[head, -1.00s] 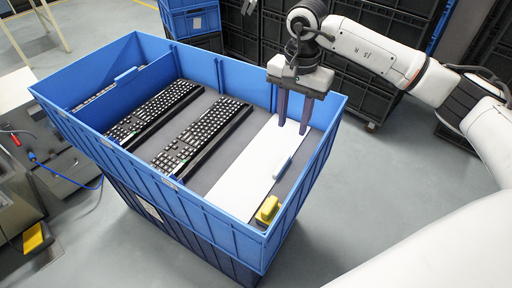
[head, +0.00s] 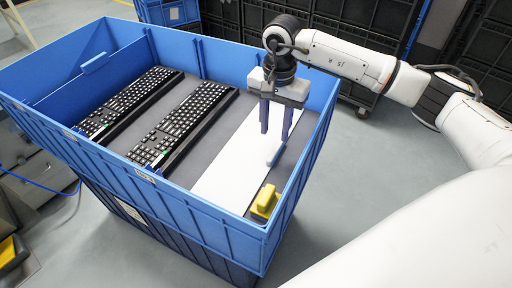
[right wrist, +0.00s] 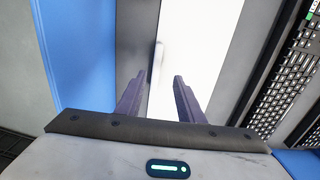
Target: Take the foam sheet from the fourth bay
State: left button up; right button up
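The white foam sheet (head: 232,168) lies flat in the right-hand bay of the blue crate (head: 197,222). A slim blue-grey tab (head: 277,153) stands along its right edge. My right gripper (head: 275,136) points down over the far part of the sheet, near the tab's far end. Its two fingers are apart with nothing between them. In the right wrist view the sheet (right wrist: 200,45) runs beyond the fingers, with the tab's pale edge near the left finger. Whether the fingers touch anything is unclear. My left gripper is not in view.
Two black keyboards (head: 180,124) (head: 130,101) lie in the bays to the left. A yellow block (head: 265,201) sits in the crate's near right corner. The crate walls rise around the bays. Dark crates (head: 370,45) stand behind.

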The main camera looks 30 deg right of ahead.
aim_at(276, 148)
jog(key=f, duration=0.6)
jog(key=shift+s+d+f, duration=0.3)
grip_shut()
